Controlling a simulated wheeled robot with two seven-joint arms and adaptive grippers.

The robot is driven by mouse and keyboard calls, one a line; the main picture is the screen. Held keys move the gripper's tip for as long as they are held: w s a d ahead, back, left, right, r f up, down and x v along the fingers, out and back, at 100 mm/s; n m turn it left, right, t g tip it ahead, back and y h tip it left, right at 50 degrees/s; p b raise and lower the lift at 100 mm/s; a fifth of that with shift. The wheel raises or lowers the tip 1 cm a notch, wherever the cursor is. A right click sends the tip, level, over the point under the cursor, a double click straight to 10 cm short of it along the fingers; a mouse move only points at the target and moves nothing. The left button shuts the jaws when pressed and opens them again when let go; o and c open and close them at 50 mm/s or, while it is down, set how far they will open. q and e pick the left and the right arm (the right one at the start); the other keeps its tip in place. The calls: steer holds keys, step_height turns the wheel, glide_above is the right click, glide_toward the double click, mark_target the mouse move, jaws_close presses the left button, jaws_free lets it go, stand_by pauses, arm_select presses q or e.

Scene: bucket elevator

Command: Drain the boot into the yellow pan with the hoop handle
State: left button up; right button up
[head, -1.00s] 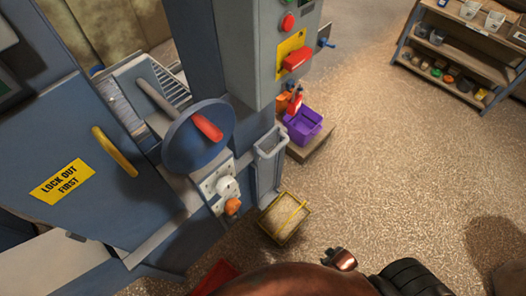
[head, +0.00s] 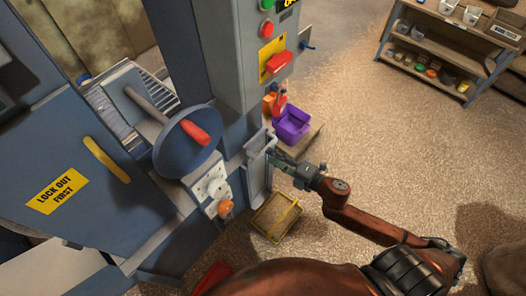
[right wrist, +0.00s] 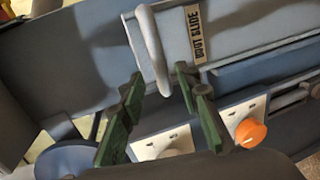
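The yellow pan (head: 262,233) sits on the floor below the boot, its hoop handle (head: 287,217) lying across its top. Its inside looks tan; I cannot tell whether that is grain. The grey boot slide (head: 256,176) is on the machine's side above the pan. In the right wrist view its plate (right wrist: 225,45) carries a "BOOT SLIDE" label and a pale bar handle (right wrist: 153,48). My right gripper (head: 272,157) is beside the slide. In the right wrist view its green fingers (right wrist: 160,74) are apart, with the handle's lower end between or just beyond their tips. My left gripper is out of view.
An orange knob (head: 225,208) and a blue handwheel (head: 180,150) are left of the slide. A purple bin (head: 292,124) stands behind my right gripper. A shelf unit (head: 440,62) is at the back right. Open floor lies between.

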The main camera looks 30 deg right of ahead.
mark_target(264, 152)
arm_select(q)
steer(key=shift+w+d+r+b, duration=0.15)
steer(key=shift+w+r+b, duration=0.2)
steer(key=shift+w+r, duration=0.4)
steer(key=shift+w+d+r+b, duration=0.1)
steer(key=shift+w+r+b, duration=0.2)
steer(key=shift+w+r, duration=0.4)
arm_select(e)
steer(key=shift+x, duration=2.6)
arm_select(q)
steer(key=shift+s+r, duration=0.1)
arm_select(e)
steer(key=shift+c, duration=0.4)
jaws_close()
